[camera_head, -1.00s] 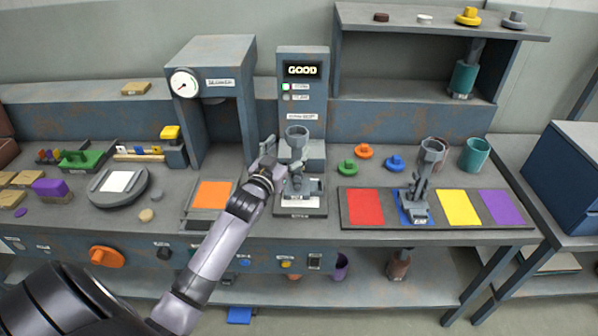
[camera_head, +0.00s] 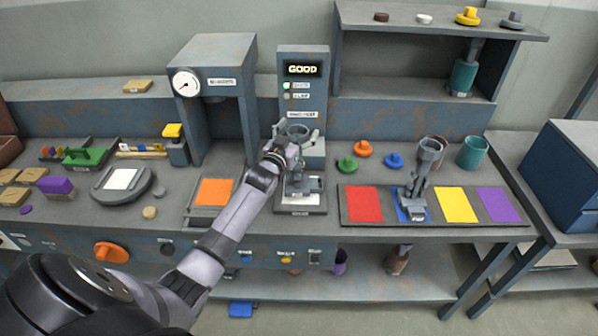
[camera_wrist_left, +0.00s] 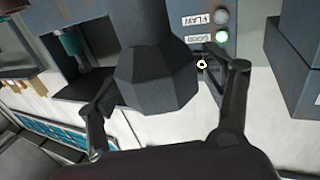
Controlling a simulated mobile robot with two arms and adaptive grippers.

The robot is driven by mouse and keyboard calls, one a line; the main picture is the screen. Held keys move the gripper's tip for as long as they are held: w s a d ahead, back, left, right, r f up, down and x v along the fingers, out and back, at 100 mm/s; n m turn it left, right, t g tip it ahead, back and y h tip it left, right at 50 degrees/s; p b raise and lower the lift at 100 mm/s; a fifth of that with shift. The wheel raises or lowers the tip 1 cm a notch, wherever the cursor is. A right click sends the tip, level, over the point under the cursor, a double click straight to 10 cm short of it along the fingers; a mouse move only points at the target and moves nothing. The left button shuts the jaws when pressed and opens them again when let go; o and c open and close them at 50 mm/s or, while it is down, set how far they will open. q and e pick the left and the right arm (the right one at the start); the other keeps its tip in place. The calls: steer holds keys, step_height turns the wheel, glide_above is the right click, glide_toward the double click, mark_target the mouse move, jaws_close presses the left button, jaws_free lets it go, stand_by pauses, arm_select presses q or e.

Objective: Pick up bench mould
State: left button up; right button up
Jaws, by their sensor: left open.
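A grey mould with a cup-shaped top (camera_head: 298,130) stands upright at the test stand below the "GOOD" display; I take it to be the bench mould. My left gripper (camera_head: 296,137) is open, with one finger on each side of the mould's upper part. In the left wrist view the mould shows as a dark faceted body (camera_wrist_left: 155,75) between the spread fingers of the gripper (camera_wrist_left: 160,80). I cannot tell whether either finger touches it. My forearm and wrist hide part of the mould's lower body. My right gripper is not in view.
The test stand (camera_head: 302,94) rises right behind the mould, and a gauge press (camera_head: 216,84) stands to its left. On the right, a similar grey mould (camera_head: 420,180) stands on a tray with red (camera_head: 363,204), blue, yellow and purple fields. Small coloured knobs (camera_head: 347,164) lie between them.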

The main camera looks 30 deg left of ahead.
arm_select(q)
jaws_close()
stand_by(0.9)
steer(key=shift+r, duration=0.1)
